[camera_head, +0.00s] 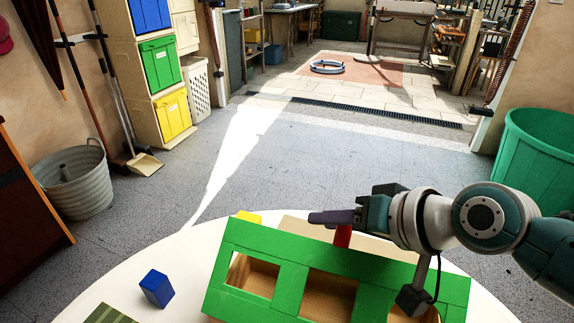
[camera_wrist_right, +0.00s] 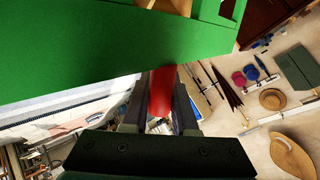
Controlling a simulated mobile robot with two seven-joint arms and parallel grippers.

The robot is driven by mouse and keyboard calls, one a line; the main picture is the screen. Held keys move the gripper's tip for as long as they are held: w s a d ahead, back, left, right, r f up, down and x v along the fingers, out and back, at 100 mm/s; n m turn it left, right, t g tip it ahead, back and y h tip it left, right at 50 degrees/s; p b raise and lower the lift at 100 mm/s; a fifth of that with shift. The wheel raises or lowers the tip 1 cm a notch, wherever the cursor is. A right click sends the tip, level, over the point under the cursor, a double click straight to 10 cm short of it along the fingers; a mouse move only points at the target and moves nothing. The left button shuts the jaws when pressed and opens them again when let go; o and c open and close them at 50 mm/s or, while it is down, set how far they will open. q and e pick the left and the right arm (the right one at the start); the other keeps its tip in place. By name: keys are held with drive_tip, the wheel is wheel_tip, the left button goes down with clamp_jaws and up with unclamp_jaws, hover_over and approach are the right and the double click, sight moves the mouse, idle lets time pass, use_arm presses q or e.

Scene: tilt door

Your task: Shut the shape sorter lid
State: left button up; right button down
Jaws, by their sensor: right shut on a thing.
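A red handle (camera_head: 342,237) is at the lid's far edge. My right gripper (camera_head: 332,218) is shut on the red handle; in the wrist view the handle (camera_wrist_right: 162,92) sits between its fingers, with the green lid (camera_wrist_right: 90,45) close above. My left gripper is not in view.
On the white table (camera_head: 210,285), a blue block (camera_head: 156,288) lies left of the sorter, a dark green piece (camera_head: 108,315) at the front edge and a yellow block (camera_head: 249,217) behind the sorter. A green bin (camera_head: 545,155) stands on the floor at right.

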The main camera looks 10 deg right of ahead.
use_arm(q)
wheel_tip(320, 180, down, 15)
drive_tip(key=b, duration=1.3)
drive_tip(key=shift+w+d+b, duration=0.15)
drive_tip(key=shift+b, duration=0.2)
use_arm(e)
drive_tip(key=w+f+m+g+y, duration=0.1)
drive_tip(key=f, duration=0.2)
drive_tip(key=d+f+m+g+y, duration=0.1)
drive_tip(key=f+g, duration=0.1)
drive_tip(key=f, duration=0.2)
drive_tip(key=w+f+m+g, duration=0.1)
drive_tip(key=f, duration=0.2)
drive_tip(key=shift+w+d+f+g+y, duration=0.25)
drive_tip(key=shift+w+g+y, duration=0.05)
drive_tip(key=shift+g+y, duration=0.1)
use_arm(q)
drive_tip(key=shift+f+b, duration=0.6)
drive_tip(key=shift+b, duration=0.05)
use_arm(e)
drive_tip(key=shift+s+f+g, duration=0.1)
drive_tip(key=shift+f+g, duration=0.2)
drive_tip(key=shift+f, duration=0.05)
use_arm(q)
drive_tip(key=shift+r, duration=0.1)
use_arm(e)
drive_tip(key=shift+r, duration=0.1)
drive_tip(key=c, duration=0.7)
unclamp_jaws()
